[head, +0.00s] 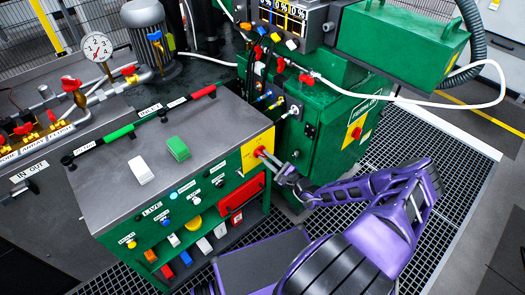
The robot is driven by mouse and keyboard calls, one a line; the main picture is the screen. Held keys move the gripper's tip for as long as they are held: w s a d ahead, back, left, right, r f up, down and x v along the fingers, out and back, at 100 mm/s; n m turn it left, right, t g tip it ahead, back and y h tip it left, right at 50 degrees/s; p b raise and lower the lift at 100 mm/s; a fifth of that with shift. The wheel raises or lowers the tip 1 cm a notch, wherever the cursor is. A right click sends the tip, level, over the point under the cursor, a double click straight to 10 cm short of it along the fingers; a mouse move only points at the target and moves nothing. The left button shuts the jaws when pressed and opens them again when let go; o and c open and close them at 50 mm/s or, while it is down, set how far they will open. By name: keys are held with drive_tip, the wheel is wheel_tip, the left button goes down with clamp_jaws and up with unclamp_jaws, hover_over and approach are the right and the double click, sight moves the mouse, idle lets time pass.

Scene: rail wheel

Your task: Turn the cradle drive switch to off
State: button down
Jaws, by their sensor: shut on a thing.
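A red rotary switch (259,152) sits on a yellow plate (250,158) at the upper right of the green console front. My gripper (268,160) reaches in from the right and is shut on the red switch. The fingers partly cover the switch, and its exact angle cannot be read. No label naming it as the cradle drive switch is readable. My purple arm (375,225) extends from the lower right.
The grey console top (165,145) carries a white block (140,169), a green block (178,148) and red and green bars. A green cabinet (325,130) with another red switch on yellow (356,132) stands behind my gripper. Dark floor grating is open at right.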

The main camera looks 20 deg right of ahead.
drive_tip(key=shift+n+p, duration=0.3)
drive_tip(key=shift+n, duration=0.4)
drive_tip(key=shift+n, duration=2.3)
drive_tip(key=n, duration=0.4)
drive_tip(key=c, duration=0.7)
unclamp_jaws()
